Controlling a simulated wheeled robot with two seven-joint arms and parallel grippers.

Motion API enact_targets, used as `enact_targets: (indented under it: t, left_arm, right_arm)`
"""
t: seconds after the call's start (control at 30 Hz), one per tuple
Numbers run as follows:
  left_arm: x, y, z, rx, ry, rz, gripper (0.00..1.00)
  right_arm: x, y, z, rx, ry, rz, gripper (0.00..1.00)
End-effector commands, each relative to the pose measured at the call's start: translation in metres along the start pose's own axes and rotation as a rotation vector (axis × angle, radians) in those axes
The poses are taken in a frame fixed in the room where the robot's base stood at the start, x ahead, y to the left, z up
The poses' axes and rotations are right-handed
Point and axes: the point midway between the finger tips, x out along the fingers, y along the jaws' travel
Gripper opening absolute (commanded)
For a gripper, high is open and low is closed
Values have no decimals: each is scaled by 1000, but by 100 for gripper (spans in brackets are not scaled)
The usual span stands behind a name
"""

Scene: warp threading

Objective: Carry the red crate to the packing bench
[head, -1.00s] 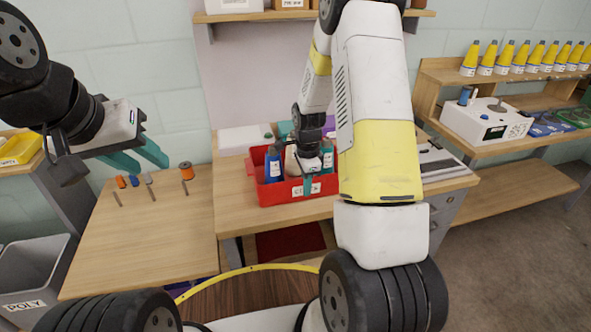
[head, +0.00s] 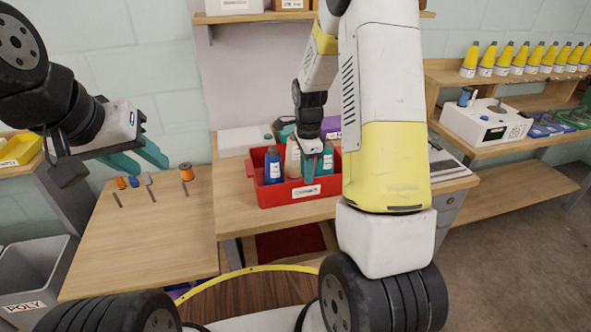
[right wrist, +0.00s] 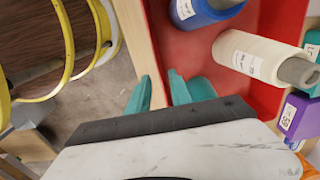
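The red crate (head: 265,199) sits on a wooden table, with a label on its front and bottles inside. It also shows in the right wrist view (right wrist: 180,50). My right gripper (head: 308,172) points down at the crate's front wall. In the right wrist view its teal fingers (right wrist: 160,92) are apart, one outside the wall and one inside; contact with the wall cannot be made out. My left gripper (head: 145,160) is open and empty, above the left table. I cannot tell which surface is the packing bench.
The crate holds a blue bottle (head: 273,167), a cream bottle (head: 293,158) and a teal one. The left table (head: 150,235) has small spools at its back and a clear front. A grey bin (head: 35,275) stands at left. Shelves with yellow cones (head: 470,60) stand at right.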

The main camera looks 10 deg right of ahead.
Motion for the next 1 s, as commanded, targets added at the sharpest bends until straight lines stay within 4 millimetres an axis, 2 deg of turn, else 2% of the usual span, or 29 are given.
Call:
enact_targets:
  t: [0.03, 0.13, 0.37, 0.47, 0.53, 0.67, 0.8, 1.0]
  left_arm:
    - [0, 0, 0, 0, 0, 0, 36]
    - [0, 0, 0, 0, 0, 0, 36]
    - [0, 0, 0, 0, 0, 0, 36]
    - [0, 0, 0, 0, 0, 0, 36]
    - [0, 0, 0, 0, 0, 0, 36]
    - [0, 0, 0, 0, 0, 0, 36]
    - [0, 0, 0, 0, 0, 0, 36]
    - [0, 0, 0, 0, 0, 0, 36]
  right_arm:
    - [-13, -2, 0, 0, 1, -6, 25]
    - [-31, -1, 0, -1, 0, -3, 25]
    - [-56, 0, 0, -7, -1, -4, 25]
    - [-73, 6, 3, -61, -11, -27, 25]
    - [-94, 15, 6, -144, -23, -62, 25]
    - [-144, 46, 17, -390, -37, -164, 25]
    - [-190, 90, 29, -695, -14, -286, 25]
    - [-233, 157, 45, -1120, 96, -448, 25]
